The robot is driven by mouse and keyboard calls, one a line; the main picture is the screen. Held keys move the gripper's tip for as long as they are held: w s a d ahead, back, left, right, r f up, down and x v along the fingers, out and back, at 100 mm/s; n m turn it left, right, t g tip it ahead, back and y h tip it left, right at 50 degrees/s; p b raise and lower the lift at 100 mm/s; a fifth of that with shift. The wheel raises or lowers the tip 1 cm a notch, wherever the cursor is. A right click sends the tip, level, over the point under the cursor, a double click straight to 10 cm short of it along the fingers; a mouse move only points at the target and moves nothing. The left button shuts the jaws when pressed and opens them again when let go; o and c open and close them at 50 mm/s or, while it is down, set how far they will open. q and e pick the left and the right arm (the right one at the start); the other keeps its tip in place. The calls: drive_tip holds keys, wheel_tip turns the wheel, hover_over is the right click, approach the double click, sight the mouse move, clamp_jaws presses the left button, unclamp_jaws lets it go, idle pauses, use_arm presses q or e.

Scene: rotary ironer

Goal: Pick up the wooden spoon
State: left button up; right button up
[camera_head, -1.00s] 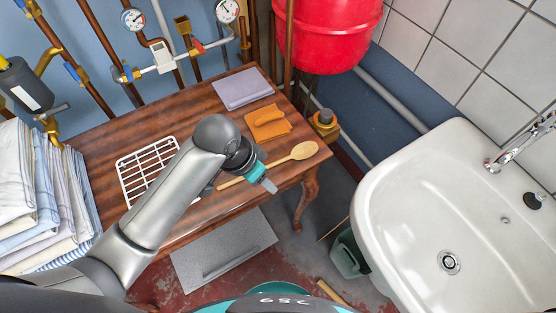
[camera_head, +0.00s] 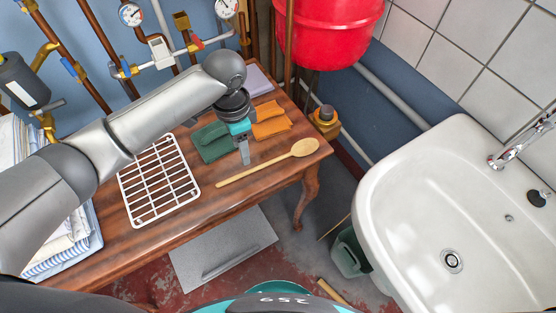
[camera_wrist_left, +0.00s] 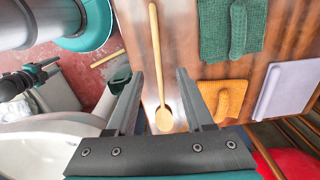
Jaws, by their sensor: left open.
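The wooden spoon (camera_head: 267,164) lies flat on the brown wooden table (camera_head: 123,236), near its front edge, with its bowl toward the right. My left gripper (camera_head: 245,158) is above the table, just behind the spoon's handle in the head view. In the left wrist view the spoon (camera_wrist_left: 155,55) runs lengthwise, and its bowl lies between the two open fingers of my left gripper (camera_wrist_left: 158,90). The fingers hold nothing; whether they touch the spoon cannot be told.
A green cloth (camera_head: 214,142), an orange cloth (camera_head: 271,121) and a grey-purple cloth (camera_head: 258,82) lie behind the spoon. A white wire rack (camera_head: 158,182) is left of it. Folded linen (camera_head: 72,246) stands farther left. A white sink (camera_head: 440,230) is at right.

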sight(245, 172)
use_arm(q)
wheel_tip(245, 172, down, 4)
drive_tip(key=shift+r+b, duration=0.1)
drive_tip(key=shift+b, duration=0.25)
drive_tip(key=f, duration=0.1)
drive_tip(key=f+b, duration=0.1)
drive_tip(key=f, duration=0.1)
drive_tip(key=f+b, duration=0.1)
drive_tip(key=f, duration=0.1)
drive_tip(key=shift+s+f, duration=0.1)
drive_tip(key=shift+s, duration=0.25)
drive_tip(key=shift+c, duration=0.2)
clamp_jaws()
